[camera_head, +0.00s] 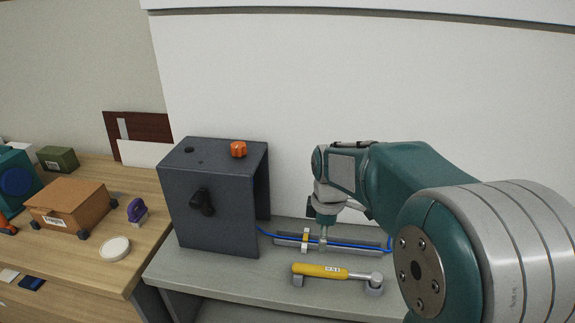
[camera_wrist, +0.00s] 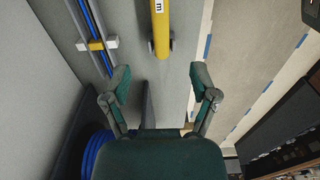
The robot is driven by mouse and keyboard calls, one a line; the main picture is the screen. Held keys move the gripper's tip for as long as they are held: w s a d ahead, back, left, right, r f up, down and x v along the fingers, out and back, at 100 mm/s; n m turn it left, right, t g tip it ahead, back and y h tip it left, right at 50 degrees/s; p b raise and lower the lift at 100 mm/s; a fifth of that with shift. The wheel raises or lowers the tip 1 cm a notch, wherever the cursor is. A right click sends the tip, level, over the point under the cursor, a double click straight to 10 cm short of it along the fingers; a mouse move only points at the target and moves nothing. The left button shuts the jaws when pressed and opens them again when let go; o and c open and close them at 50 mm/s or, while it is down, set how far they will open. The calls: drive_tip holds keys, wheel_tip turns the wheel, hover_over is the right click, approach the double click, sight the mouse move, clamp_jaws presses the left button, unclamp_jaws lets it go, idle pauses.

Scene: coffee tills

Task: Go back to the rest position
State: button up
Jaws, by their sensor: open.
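My gripper (camera_wrist: 160,84) shows at the bottom middle of the wrist view. Its two green fingers stand wide apart with only grey surface between them. In the head view my arm reaches in from the right and bends down over the grey bench (camera_head: 220,277), where my gripper is partly hidden and small. The yellow-handled tool (camera_head: 320,271) lies on the bench in front of it. In the wrist view the yellow handle (camera_wrist: 160,28) is beyond the fingertips, apart from them. A blue cable (camera_wrist: 97,30) runs along a rail to the left of the handle.
A dark grey box (camera_head: 212,206) with an orange knob (camera_head: 238,149) stands left of my arm. A wooden table (camera_head: 80,252) at left holds a cardboard box (camera_head: 66,206), a purple object (camera_head: 137,211) and a white disc (camera_head: 115,248). A white wall rises behind the bench.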

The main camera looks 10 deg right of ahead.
drive_tip(key=s+r+m+t, duration=0.2)
drive_tip(key=s+r+m, duration=0.1)
drive_tip(key=s+m, duration=0.4)
drive_tip(key=s+r+m+t, duration=0.3)
drive_tip(key=s+m, duration=0.4)
drive_tip(key=s, duration=0.7)
drive_tip(key=shift+a+r+t, duration=0.15)
drive_tip(key=shift+r+t, duration=0.15)
drive_tip(key=shift+r, duration=0.35)
